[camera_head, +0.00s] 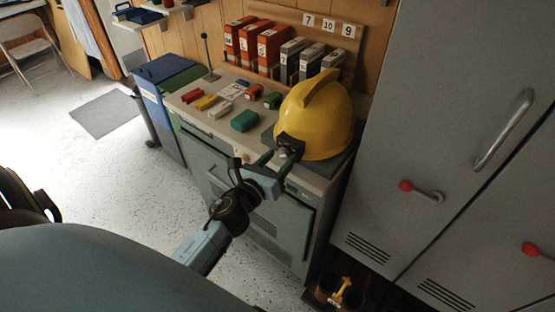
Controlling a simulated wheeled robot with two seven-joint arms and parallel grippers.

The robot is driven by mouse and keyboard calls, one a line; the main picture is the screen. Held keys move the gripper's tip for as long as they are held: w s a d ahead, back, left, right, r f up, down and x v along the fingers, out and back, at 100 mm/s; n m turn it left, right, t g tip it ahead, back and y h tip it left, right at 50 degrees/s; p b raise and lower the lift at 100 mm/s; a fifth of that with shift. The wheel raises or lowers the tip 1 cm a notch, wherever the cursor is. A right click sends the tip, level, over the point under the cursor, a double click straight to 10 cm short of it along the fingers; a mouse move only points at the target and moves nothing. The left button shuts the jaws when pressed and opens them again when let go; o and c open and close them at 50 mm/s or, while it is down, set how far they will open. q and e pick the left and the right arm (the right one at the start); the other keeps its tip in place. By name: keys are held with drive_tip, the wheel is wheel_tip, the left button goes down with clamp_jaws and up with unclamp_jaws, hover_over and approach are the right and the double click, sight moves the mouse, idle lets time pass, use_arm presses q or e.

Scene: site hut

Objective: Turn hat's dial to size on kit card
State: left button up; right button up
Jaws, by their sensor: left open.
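The yellow hard hat (322,112) sits on a dark mat (338,163) at the right end of the cabinet top. A dark fitting (289,146), which looks like its dial, is low on the hat's near side. My left gripper (279,157) is open, with its fingers at or just short of this fitting; whether they touch it I cannot tell. White cards with the numbers 7, 10 and 9 (328,26) are on the board behind; I cannot tell which card is the kit card. The dial's marking is too small to read. My right gripper is not in view.
Red and grey binders (268,48) stand behind the hat. Several small coloured blocks and a green box (244,121) lie left of it on the worktop (213,125). Tall grey lockers (440,130) with handles stand close on the right. Open floor (110,190) lies to the left.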

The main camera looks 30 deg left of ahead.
use_arm(q)
drive_tip(key=c, duration=1)
